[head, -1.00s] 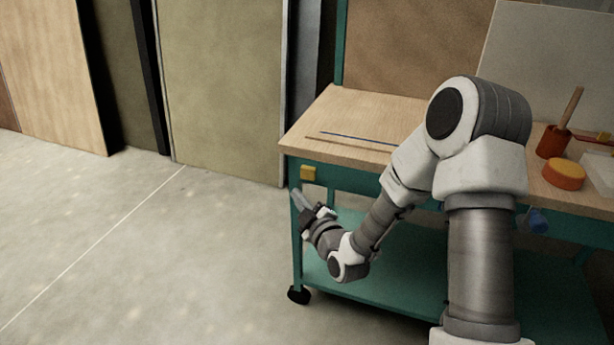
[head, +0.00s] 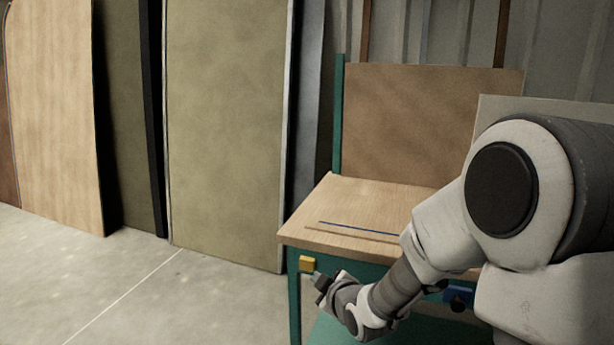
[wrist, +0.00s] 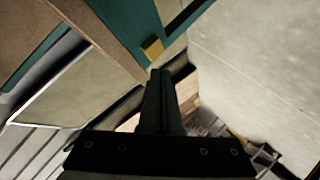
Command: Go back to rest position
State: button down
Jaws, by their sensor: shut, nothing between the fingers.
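My gripper (head: 314,277) is at the front left corner of the workbench in the head view, just below the height of its top. In the wrist view the fingers of my gripper (wrist: 160,88) are together with nothing between them. A yellow block (head: 307,264) on the bench's teal frame is close to the fingertips. The yellow block (wrist: 152,48) also shows just beyond the fingertips in the wrist view; I cannot tell if they touch.
The wooden bench top (head: 350,200) carries a thin blue rod (head: 355,228). Tall panels (head: 225,120) lean along the wall at the left. The grey floor (head: 60,260) left of the bench is clear. My arm hides the bench's right part.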

jog(key=s+d+r+m+g+h, duration=0.35)
jog(key=s+d+r+m, duration=0.45)
jog(key=s, duration=0.4)
jog(key=s+d+r+m+g+p, duration=0.1)
jog(key=s+d+r+m+g, duration=0.15)
jog(key=s, duration=0.65)
jog(key=s+d+r+m+g, duration=0.1)
jog(key=s+r+m, duration=0.15)
jog(key=s, duration=0.65)
notch_tip(320, 180, up, 26)
jog(key=p, duration=2.6)
jog(key=shift+w+h, duration=0.3)
jog(key=shift+h, duration=0.15)
jog(key=shift+f, duration=0.15)
